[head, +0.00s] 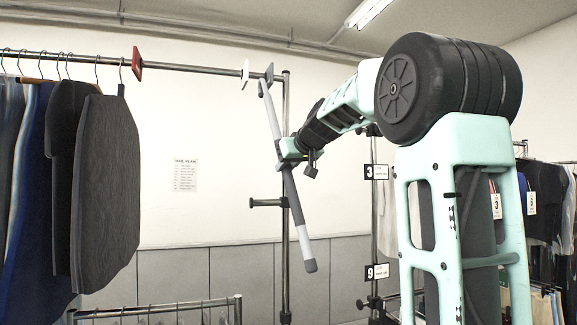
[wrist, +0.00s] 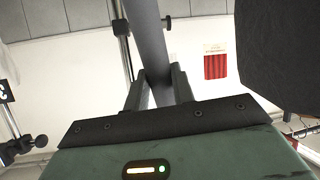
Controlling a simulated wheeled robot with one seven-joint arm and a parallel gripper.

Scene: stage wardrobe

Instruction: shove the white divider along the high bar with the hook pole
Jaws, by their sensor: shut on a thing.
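The white divider (head: 245,73) hangs on the high bar (head: 205,69) near its right end. A grey divider (head: 269,74) sits just right of it, by the upright. My gripper (head: 287,150) is shut on the hook pole (head: 291,195), which stands steeply, its top leaning left. The pole's upper end is close below the white and grey dividers; I cannot tell whether it touches either. In the wrist view the pole (wrist: 150,45) runs between the two fingers (wrist: 158,90). The hook is not clear to see.
A red divider (head: 137,60) is further left on the bar. Dark garments (head: 105,190) hang at the left; the bar between the red and white dividers is clear. A metal upright (head: 286,240) stands behind the pole. A lower rail (head: 160,310) runs at the bottom left.

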